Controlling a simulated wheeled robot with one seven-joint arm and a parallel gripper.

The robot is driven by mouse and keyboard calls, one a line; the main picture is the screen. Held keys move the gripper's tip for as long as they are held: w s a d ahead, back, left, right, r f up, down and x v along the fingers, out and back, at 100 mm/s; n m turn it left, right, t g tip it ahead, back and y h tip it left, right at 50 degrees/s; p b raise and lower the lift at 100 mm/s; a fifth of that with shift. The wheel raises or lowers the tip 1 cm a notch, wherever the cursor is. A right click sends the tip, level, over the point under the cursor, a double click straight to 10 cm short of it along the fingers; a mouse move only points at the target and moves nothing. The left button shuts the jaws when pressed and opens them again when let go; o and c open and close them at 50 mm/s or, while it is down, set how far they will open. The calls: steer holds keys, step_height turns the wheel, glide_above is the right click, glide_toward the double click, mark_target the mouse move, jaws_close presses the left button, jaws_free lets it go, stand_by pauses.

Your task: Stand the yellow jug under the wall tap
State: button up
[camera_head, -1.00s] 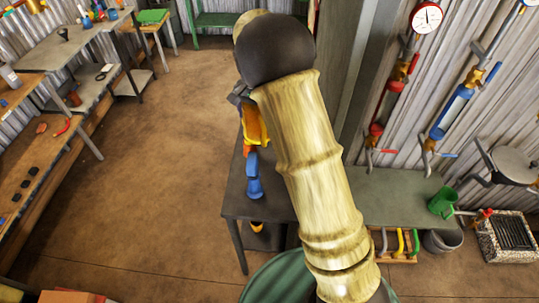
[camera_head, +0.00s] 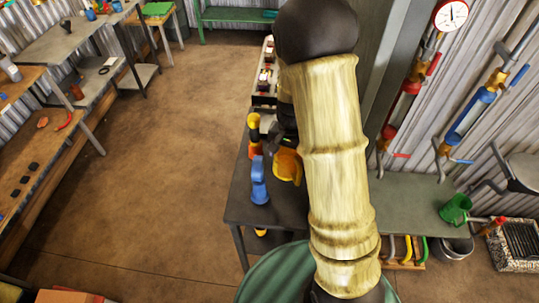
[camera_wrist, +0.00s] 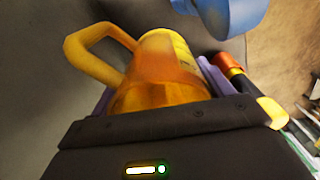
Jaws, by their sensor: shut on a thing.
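The yellow jug (camera_head: 288,167) is in my gripper (camera_head: 277,140), over the dark bench (camera_head: 240,210) in the head view. In the wrist view the yellow jug (camera_wrist: 158,68) sits between the pads of my gripper (camera_wrist: 160,92), with its handle to the upper left. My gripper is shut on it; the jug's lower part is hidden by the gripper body. I cannot tell how far it is above the bench. A red-handled fitting (camera_head: 499,221), which looks like the wall tap, is at the right, by a speckled basin with a dark grate (camera_head: 520,240).
A blue item (camera_head: 259,180) and an orange-and-yellow item (camera_head: 254,135) stand close left of the jug. A grey bucket (camera_head: 456,248) is below. The brown floor (camera_head: 170,150) left is clear.

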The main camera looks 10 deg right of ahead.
mark_target(288, 173)
steer(key=shift+d, duration=0.2)
steer(key=shift+s+d, duration=0.1)
steer(key=shift+s, duration=0.25)
steer(key=shift+f, duration=0.45)
step_height(288, 173, down, 4)
steer(key=shift+p, duration=0.6)
steer(key=shift+w+f, duration=0.15)
steer(key=shift+f, duration=0.25)
steer(key=shift+f+p, duration=0.55)
steer(key=shift+f, duration=1.5)
